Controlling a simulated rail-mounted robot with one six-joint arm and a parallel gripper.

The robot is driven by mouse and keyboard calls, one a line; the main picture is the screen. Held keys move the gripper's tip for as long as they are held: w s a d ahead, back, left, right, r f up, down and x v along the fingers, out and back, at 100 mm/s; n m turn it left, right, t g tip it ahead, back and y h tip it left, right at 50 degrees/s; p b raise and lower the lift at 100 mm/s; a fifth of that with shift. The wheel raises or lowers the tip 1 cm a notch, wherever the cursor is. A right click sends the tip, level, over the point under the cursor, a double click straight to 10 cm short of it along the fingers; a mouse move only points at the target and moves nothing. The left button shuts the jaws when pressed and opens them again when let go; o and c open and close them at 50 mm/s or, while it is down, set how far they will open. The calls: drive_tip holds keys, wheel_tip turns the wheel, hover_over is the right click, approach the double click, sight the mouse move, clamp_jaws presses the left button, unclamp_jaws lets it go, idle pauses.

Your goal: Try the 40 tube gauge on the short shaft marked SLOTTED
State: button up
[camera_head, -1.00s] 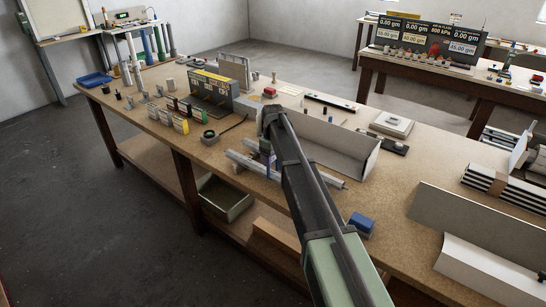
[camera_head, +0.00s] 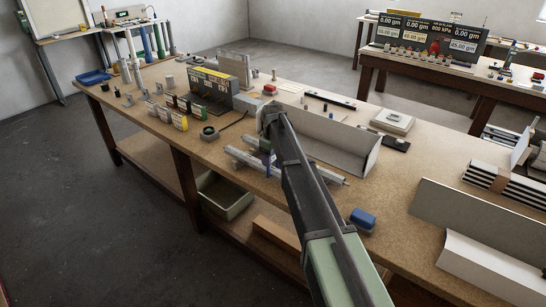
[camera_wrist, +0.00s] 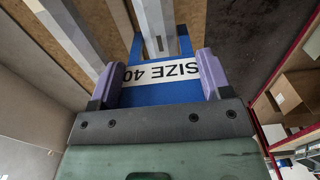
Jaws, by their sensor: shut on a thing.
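My gripper (camera_wrist: 164,66) is shut on the blue 40 tube gauge (camera_wrist: 150,95), whose white label reads SIZE 40. The purple finger pads sit on either side of it. A grey shaft (camera_wrist: 155,22) runs up the wrist view from the far edge of the gauge; I cannot tell whether the gauge is around it or just beside it. A second grey shaft (camera_wrist: 66,28) lies to the left. In the head view, light shafts (camera_head: 331,177) lie along the bench's near edge, and my arm hides most of the gauge. No SLOTTED marking is readable.
A long pale trough (camera_head: 345,150) stands behind my arm. A blue block (camera_head: 362,219) lies to the right near the bench edge. Coloured gauges (camera_head: 180,122) and a dark display box (camera_head: 210,90) stand left. An open bin (camera_head: 225,195) sits below the bench.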

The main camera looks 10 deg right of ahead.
drive_tip(key=shift+f+b, duration=1.45)
drive_tip(key=shift+f, duration=0.05)
drive_tip(key=shift+r, duration=0.1)
idle(0.9)
wheel_tip(320, 180, up, 11)
drive_tip(key=p, duration=1.1)
